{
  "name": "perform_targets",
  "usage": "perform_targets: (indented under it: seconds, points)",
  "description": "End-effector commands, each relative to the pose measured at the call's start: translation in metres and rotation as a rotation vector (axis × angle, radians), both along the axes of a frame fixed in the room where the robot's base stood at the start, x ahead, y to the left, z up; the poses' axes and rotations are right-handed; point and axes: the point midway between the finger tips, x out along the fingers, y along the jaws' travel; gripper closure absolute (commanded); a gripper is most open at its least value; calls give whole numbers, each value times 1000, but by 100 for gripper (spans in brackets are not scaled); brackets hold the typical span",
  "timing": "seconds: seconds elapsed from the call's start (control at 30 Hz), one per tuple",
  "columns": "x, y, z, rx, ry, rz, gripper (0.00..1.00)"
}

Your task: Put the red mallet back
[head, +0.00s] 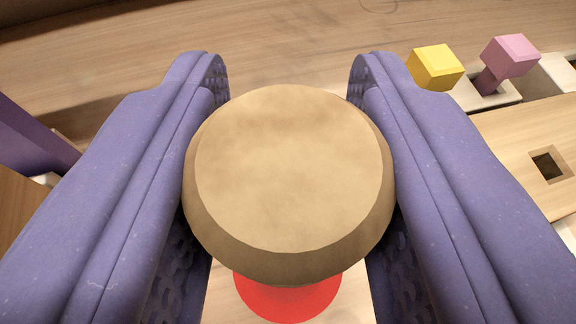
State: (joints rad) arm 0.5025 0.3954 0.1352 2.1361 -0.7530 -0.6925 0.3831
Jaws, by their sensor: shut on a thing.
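My gripper (288,185) fills the foreground, with one purple finger on each side. It is shut on the red mallet, whose round tan end (288,170) faces the camera between the fingers. A red part of the mallet (288,300) shows below the tan end. The rest of the mallet is hidden behind the tan end. What lies directly beneath it cannot be seen.
A yellow block-headed piece (435,67) and a pink one (511,56) stand in pale holders at the upper right. A wooden board with a dark square hole (550,167) lies at the right. Bare wooden surface (290,45) spans the top.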

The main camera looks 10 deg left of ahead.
Motion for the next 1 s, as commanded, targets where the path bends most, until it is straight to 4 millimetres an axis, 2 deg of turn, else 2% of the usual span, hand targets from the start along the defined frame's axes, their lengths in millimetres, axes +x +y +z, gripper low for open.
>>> perform_targets:
  seconds: [0.27,0.3,0.4,0.77,0.87,1.0]
  points:
    - [0,0,-1,0,-1,0,100]
    - [0,0,-2,0,0,0,60]
    - [0,0,-1,0,0,0,37]
    - [0,0,5,-1,0,0,37]
    - [-14,-2,9,-1,2,-2,37]
    - [-44,-6,23,-1,1,-3,37]
